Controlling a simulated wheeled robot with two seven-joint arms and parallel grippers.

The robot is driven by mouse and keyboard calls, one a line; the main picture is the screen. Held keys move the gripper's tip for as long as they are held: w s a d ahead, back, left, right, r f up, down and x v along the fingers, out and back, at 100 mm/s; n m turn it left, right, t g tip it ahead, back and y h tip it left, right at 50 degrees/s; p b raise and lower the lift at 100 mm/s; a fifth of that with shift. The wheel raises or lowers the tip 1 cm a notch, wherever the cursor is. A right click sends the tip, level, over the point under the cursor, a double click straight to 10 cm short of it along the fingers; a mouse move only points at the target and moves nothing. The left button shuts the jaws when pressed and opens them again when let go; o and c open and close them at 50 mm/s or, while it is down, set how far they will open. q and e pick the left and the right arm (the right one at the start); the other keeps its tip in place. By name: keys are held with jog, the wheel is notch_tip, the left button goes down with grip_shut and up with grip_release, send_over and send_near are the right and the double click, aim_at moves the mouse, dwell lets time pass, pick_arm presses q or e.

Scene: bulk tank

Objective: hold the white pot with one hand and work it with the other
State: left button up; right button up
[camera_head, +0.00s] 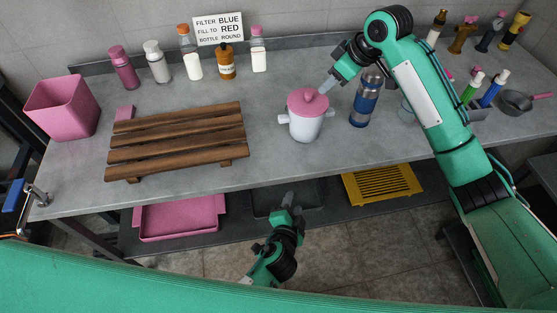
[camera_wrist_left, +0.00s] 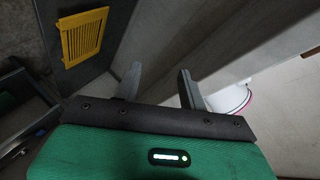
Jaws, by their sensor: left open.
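The white pot (camera_head: 305,127) stands upright on the grey bench, with a pink lid (camera_head: 307,104) on it and a small handle on each side. My right gripper (camera_head: 326,87) is just above and right of the lid's knob; I cannot tell whether it touches it or how far its fingers are apart. My left gripper (camera_head: 288,201) is low in front of the bench, below the bench top and apart from the pot. In the left wrist view its fingers (camera_wrist_left: 160,82) are apart with nothing between them. Part of a white body with a pink rim, apparently the pot (camera_wrist_left: 231,98), shows beyond the right finger.
A brown slatted rack (camera_head: 178,140) lies left of the pot. A blue bottle (camera_head: 365,101) stands close on its right. Several bottles and a sign (camera_head: 219,29) line the back. The bench's front edge lies between my left gripper and the pot. A pink tray (camera_head: 180,217) sits below.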

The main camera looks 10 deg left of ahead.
aim_at(281, 122)
pick_arm(q)
jog(key=w+a+r+m+t+y, duration=0.1)
jog(key=r, duration=0.3)
jog(key=w+a+r+m+t, duration=0.1)
jog(key=w+a+r, duration=0.1)
jog(key=r, duration=0.3)
jog(key=w+a+r+m+t+y, duration=0.1)
jog(key=w+r+m+t, duration=0.1)
jog(key=r, duration=0.2)
jog(key=shift+w+a+r+y, duration=0.15)
jog(key=shift+a+r+y, duration=0.15)
jog(key=shift+w+a, duration=0.1)
jog(key=shift+w, duration=0.1)
jog(key=w, duration=0.9)
jog(key=w+a, duration=0.1)
jog(key=w, duration=0.3)
jog(key=shift+w, duration=0.2)
